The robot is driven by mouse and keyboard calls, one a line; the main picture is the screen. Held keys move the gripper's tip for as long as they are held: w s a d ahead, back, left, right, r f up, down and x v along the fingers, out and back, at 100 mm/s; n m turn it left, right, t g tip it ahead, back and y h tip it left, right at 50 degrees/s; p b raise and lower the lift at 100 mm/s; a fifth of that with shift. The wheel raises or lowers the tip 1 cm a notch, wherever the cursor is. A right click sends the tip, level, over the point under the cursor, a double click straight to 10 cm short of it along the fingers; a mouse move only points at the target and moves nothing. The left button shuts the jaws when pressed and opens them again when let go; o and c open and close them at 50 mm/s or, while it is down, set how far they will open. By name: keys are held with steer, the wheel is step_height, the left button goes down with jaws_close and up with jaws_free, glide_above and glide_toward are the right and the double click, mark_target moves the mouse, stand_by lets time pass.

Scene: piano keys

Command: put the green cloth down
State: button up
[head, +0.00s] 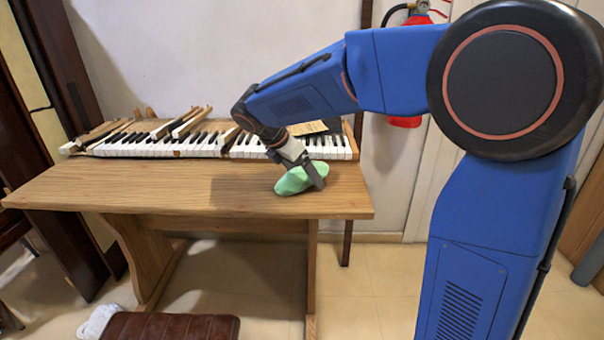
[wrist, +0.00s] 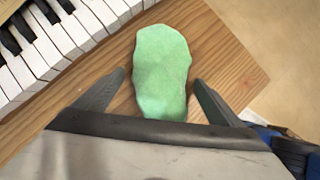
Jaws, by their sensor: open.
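The green cloth (head: 294,181) is a small crumpled bundle on the wooden table (head: 190,187), near its right end and in front of the keyboard. In the wrist view the cloth (wrist: 162,70) lies between and ahead of the two fingers. My gripper (head: 318,178) is low over the table at the cloth. Its fingers (wrist: 160,82) are spread, with a gap on each side of the cloth. The near end of the cloth is hidden behind my gripper's body in the wrist view.
A piano keyboard (head: 165,145) with loose keys and wood pieces runs along the back of the table. The table's left and middle top is clear. A brown stool (head: 170,327) stands below in front. A red fire extinguisher (head: 405,121) hangs on the wall behind.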

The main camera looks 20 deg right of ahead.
steer(key=v, duration=1.2)
steer(key=shift+r, duration=0.1)
steer(key=s+d+f+m+y, duration=0.2)
steer(key=s+d+m, duration=0.4)
steer(key=s+d, duration=0.15)
steer(key=s+d+f+m+y, duration=0.1)
steer(key=s+f+m, duration=0.3)
steer(key=s, duration=0.3)
steer(key=s+d+f+m+t+y, duration=0.1)
steer(key=s+d+f+m, duration=0.1)
steer(key=s+f+m, duration=0.3)
steer(key=s+d+f+m+t+y, duration=0.1)
steer(key=s+f+m, duration=0.3)
steer(key=s+m, duration=0.4)
steer(key=s+d+y, duration=0.1)
steer(key=s, duration=0.2)
steer(key=shift+s+d+f, duration=0.2)
steer(key=shift+d+f, duration=0.05)
steer(key=shift+f, duration=0.15)
steer(key=shift+o, duration=0.4)
